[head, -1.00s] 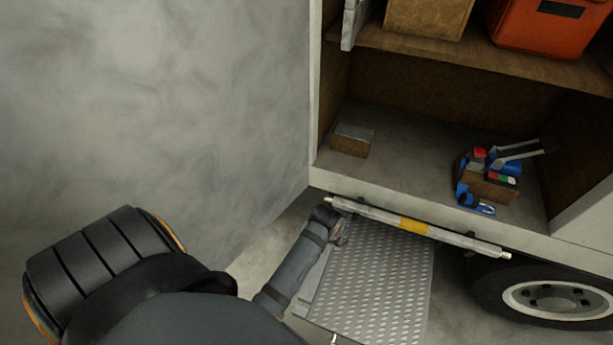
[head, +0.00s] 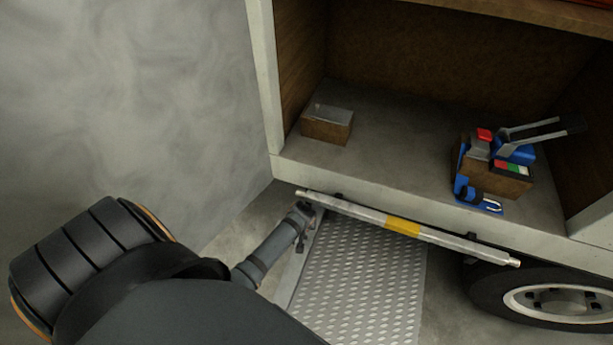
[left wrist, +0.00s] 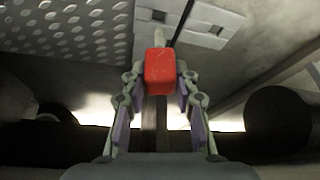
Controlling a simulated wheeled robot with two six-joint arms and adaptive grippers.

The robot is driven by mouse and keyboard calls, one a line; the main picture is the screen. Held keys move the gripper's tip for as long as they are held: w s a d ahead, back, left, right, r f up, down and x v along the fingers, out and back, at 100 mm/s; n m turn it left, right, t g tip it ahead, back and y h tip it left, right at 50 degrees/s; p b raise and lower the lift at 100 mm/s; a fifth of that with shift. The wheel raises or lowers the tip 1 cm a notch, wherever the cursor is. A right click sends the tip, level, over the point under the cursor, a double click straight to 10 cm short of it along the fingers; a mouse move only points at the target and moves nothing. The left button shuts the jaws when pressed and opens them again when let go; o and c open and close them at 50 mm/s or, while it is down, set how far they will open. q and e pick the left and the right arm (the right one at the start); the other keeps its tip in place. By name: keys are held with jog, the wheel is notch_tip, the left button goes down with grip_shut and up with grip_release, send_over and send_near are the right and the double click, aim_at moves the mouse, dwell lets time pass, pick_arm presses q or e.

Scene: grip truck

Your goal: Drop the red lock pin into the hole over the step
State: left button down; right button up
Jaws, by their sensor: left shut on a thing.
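The red lock pin (left wrist: 160,72) is between the fingers of my left gripper (left wrist: 159,86) in the left wrist view; my gripper is shut on it. A pale shaft shows just beyond its red head. In the head view my left gripper (head: 304,212) is beside the left end of the rail over the step, and the pin cannot be made out there. The step (head: 360,270) is a grey tread plate below the rail. Beyond the pin is a pale plate (left wrist: 195,22) with dark square openings; whether the pin is over one cannot be told. My right gripper is out of view.
A pale rail (head: 355,212) with a yellow band runs along the truck's sill. Inside the truck bed are a small brown box (head: 327,127) and, at right, a box of blue and red tools (head: 500,172). A wheel (head: 550,298) is at lower right.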

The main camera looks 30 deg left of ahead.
pick_arm(q)
jog(key=shift+f+b, duration=1.85)
jog(key=shift+b, duration=0.35)
jog(key=shift+f+b, duration=0.75)
jog(key=shift+f, duration=0.9)
jog(key=shift+f, duration=0.15)
jog(key=c, duration=0.9)
grip_release()
jog(key=shift+c, duration=0.2)
jog(key=v, duration=1.2)
